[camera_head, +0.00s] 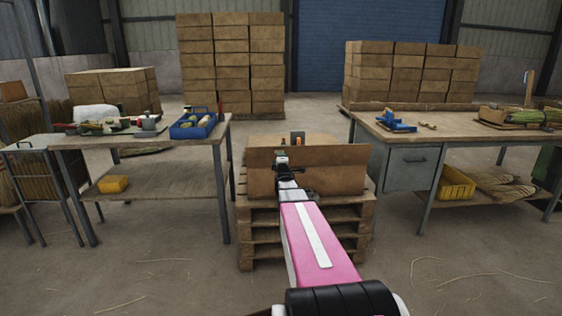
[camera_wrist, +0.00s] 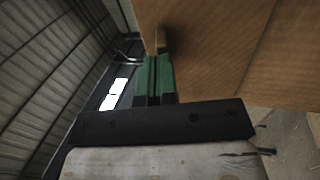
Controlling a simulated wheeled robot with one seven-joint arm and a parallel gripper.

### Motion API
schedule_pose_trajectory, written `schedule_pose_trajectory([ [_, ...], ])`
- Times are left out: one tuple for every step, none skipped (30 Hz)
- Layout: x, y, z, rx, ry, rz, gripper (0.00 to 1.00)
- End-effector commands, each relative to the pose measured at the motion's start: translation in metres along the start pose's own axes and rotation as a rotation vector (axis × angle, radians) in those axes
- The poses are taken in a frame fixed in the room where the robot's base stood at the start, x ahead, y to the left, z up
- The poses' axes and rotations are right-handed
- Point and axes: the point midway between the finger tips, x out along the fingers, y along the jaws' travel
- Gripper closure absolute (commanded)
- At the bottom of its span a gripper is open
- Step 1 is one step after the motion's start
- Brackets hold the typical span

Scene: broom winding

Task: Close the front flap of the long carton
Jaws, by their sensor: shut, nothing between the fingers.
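The long brown carton (camera_head: 335,180) sits on a wooden pallet stack in the middle of the head view. A broad cardboard panel, seemingly its front flap (camera_head: 350,157), faces me along the top front edge; I cannot tell its exact angle. My gripper (camera_head: 281,158) is shut and empty, in front of this panel, left of its middle. In the wrist view, the green fingers (camera_wrist: 157,55) are together, with their tips at or very close to a large cardboard face (camera_wrist: 215,50). Contact is unclear. My arm hides part of the carton's front.
The pallets (camera_head: 345,228) stand between a left workbench (camera_head: 180,137) with a blue crate (camera_head: 192,126) and a right workbench (camera_head: 450,135) with a grey drawer (camera_head: 411,170). Stacked cartons (camera_head: 230,60) stand behind. A small orange-and-dark object (camera_head: 297,138) shows behind the panel. The near floor is mostly clear.

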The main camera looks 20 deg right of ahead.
Motion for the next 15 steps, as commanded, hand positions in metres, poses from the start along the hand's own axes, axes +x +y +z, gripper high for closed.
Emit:
schedule_pose_trajectory([
  [0.005, 0.004, 0.0, 0.0, 0.0, -0.031, 1.0],
  [0.008, 0.005, 0.0, 0.001, -0.001, -0.053, 1.0],
  [0.012, 0.007, 0.0, 0.001, 0.0, -0.082, 1.0],
  [0.014, 0.008, 0.0, 0.001, 0.0, -0.1, 1.0],
  [0.017, 0.008, 0.0, 0.001, 0.0, -0.114, 1.0],
  [0.02, 0.009, 0.0, 0.001, 0.0, -0.127, 1.0],
  [0.022, 0.009, 0.0, 0.001, 0.001, -0.132, 1.0],
  [0.024, 0.01, 0.0, 0.001, 0.001, -0.136, 1.0],
  [0.026, 0.011, 0.0, 0.001, 0.001, -0.139, 1.0],
  [0.028, 0.011, 0.0, 0.001, 0.002, -0.141, 1.0],
  [0.03, 0.011, -0.001, 0.001, 0.003, -0.143, 1.0],
  [0.032, 0.012, -0.001, 0.002, 0.005, -0.15, 1.0],
  [0.034, 0.012, -0.001, 0.001, 0.008, -0.158, 1.0],
  [0.035, 0.013, -0.002, 0.001, 0.012, -0.167, 1.0],
  [0.037, 0.013, -0.003, 0.003, 0.016, -0.182, 1.0],
])
